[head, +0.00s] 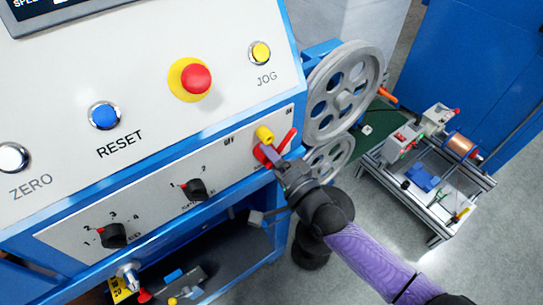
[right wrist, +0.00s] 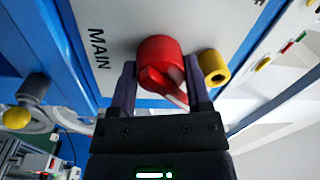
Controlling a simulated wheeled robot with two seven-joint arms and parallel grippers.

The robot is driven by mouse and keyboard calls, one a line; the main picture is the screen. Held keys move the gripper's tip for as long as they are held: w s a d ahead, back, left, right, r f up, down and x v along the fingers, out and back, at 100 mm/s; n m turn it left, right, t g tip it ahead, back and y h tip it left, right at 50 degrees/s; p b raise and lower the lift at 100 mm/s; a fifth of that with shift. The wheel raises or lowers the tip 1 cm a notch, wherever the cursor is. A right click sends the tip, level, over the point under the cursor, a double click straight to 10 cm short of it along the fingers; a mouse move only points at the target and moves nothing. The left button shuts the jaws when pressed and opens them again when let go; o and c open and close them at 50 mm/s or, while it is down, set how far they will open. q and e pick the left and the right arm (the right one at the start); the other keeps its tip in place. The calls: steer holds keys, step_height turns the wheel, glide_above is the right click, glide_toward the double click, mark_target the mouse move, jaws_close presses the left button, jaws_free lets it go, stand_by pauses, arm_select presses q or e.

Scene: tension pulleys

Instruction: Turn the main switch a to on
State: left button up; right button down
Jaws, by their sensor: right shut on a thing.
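The main switch is a red rotary knob (right wrist: 157,55) on the sloped panel, beside the word MAIN in the right wrist view. A pale line runs along its raised grip. In the head view the red switch (head: 287,139) sits below the OFF and ON labels, partly hidden by my gripper. My right gripper (right wrist: 160,88) is shut on the knob, with one finger on each side of it. It also shows at the panel's right end in the head view (head: 272,160). I cannot tell which label the knob points to. My left gripper is out of view.
A yellow cylinder (head: 264,134) stands right beside the switch. Black selector knobs (head: 196,189) lie to the left, with a red emergency button (head: 195,79) above. Grey pulley wheels (head: 345,90) stand close on the right. A small machine on a frame (head: 425,175) stands farther right.

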steer(key=shift+m, duration=0.5)
steer(key=shift+c, duration=0.2)
jaws_free()
steer(key=shift+r, duration=0.1)
